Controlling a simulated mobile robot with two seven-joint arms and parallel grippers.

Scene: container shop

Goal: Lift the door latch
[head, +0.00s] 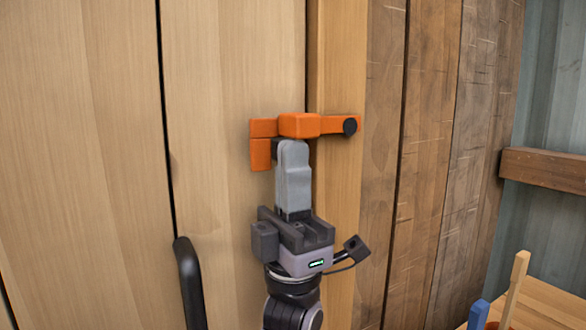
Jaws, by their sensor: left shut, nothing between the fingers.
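The orange door latch (334,124) is mounted across the gap between the pale wooden door (215,120) and the post beside it. Its bar looks about level, with a dark round pivot at its right end and an orange bracket (260,156) at its left. My left gripper (292,148) points up with its shut, empty grey fingers just below the bar's left part. The fingertips hide part of the bracket; I cannot tell whether they touch the bar. My right gripper is not in view.
A black door handle (189,284) stands at lower left of my gripper. At the right are brown planks (430,150), a wooden rail (545,166) on a corrugated wall, and a wooden table (550,306) with a pale wooden stick and a blue piece.

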